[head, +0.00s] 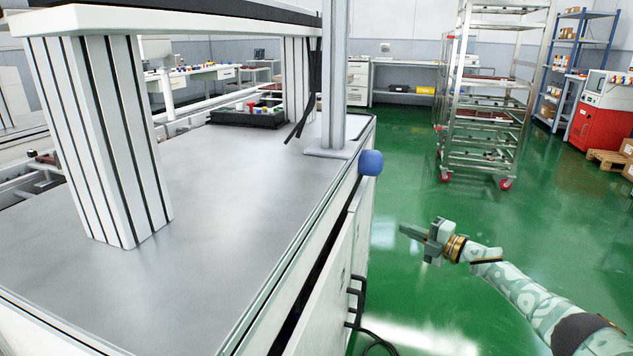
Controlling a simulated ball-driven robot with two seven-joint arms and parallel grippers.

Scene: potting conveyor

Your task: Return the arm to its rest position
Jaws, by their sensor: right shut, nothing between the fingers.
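My right gripper (412,235) shows at the right of the head view, at the end of my pale green patterned right arm (535,298). It is shut and empty. It hangs over the green floor, apart from the white cabinet side to its left. My left gripper and left arm are not in view.
A metal rack trolley (490,110) stands beyond. The green floor (420,190) between is clear.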

